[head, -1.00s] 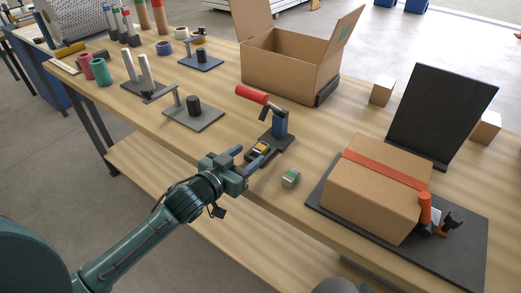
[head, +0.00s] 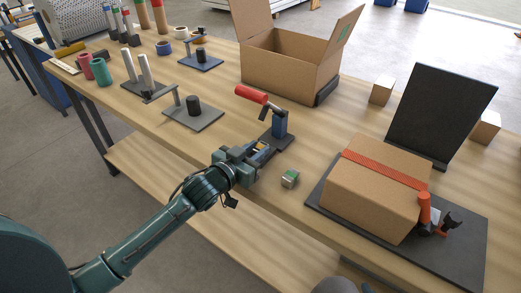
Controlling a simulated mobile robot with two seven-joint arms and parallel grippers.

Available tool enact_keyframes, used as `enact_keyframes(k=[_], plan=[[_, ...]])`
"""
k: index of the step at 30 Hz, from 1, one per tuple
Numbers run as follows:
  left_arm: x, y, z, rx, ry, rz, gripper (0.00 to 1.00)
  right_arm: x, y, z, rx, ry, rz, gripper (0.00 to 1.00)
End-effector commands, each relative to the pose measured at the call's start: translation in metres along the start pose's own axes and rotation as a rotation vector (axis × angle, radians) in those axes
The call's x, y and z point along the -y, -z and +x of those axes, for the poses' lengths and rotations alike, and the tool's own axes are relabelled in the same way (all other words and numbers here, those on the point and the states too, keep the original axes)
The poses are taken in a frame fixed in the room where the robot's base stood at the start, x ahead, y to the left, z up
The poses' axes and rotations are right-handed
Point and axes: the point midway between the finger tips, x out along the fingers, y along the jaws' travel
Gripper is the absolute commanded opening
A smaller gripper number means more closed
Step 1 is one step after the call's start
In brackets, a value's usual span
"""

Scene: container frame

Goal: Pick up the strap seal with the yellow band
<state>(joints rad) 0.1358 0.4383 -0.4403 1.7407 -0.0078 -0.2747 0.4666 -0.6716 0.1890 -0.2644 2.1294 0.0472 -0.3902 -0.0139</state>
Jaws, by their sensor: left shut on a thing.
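The strap seal with the yellow band (head: 262,148) is mostly hidden by my left gripper, with only a little yellow and grey showing at the fingertips. My left gripper (head: 257,157) is shut on it at the table's near side, just in front of the tool stand with the red handle (head: 279,124). I cannot tell whether the seal is off the table. A second seal with a green band (head: 290,179) stands on the table to the right of the gripper, apart from it. My right gripper is not in view.
A strapped box (head: 375,190) sits on a dark mat (head: 460,250) at the right, with an orange-handled tool (head: 425,208) beside it. An open box (head: 280,70) stands behind. Dark plates with posts (head: 205,122) stand to the left. Bare wood lies right of the tool stand.

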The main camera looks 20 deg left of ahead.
Motion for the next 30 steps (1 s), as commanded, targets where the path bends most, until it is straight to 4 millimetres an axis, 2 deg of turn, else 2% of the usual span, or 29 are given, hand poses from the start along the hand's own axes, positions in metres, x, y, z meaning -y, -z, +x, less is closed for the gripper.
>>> enact_keyframes(k=[6,14,19,23,30], plan=[[0.000,0.000,0.000,0.000,0.000,0.000,0.00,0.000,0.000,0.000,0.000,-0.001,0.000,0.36],[0.000,0.003,-0.001,-0.001,0.000,0.001,0.00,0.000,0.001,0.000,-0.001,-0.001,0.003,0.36],[0.000,0.017,-0.002,-0.002,0.000,0.001,0.00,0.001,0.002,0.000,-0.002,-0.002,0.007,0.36],[0.000,0.036,-0.005,-0.005,-0.001,0.002,0.00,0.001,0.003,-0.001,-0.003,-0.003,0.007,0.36],[0.000,0.025,-0.054,0.005,0.000,-0.001,0.00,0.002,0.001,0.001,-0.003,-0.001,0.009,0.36]])
